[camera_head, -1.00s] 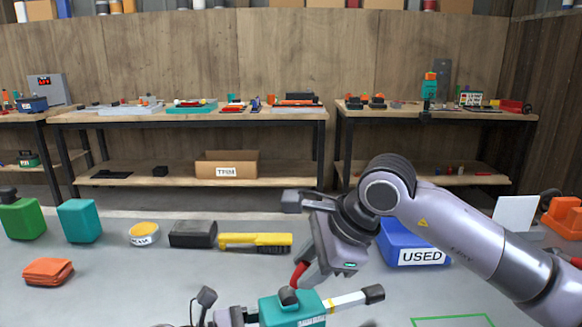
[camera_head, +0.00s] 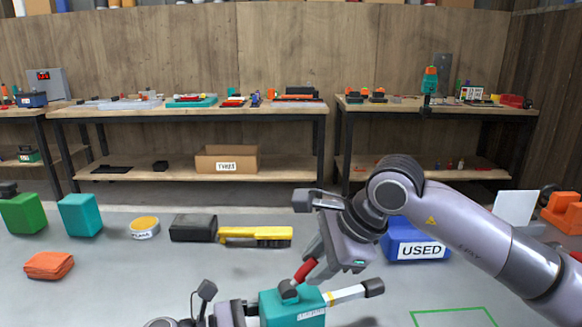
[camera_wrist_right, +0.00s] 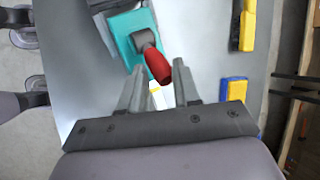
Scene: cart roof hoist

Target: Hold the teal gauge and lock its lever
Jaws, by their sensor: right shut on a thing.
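The teal gauge (camera_head: 292,309) is at the bottom centre of the head view, with a white bar (camera_head: 345,294) ending in a black tip on its right. Its lever has a red grip (camera_head: 305,270) rising from a dark pivot on top and leaning right. My right gripper (camera_head: 312,262) is shut on the red grip. In the right wrist view the red grip (camera_wrist_right: 158,66) shows at the fingertips, above the teal body (camera_wrist_right: 123,46). My left gripper (camera_head: 240,314) is at the gauge's left side; its fingertips are hidden.
A blue USED bin (camera_head: 418,250) stands behind my right wrist. A yellow brush (camera_head: 255,237), black box (camera_head: 193,228), round yellow-topped tin (camera_head: 144,228) and orange cloth (camera_head: 49,265) lie on the grey table. A green outline (camera_head: 453,312) marks clear table at the right.

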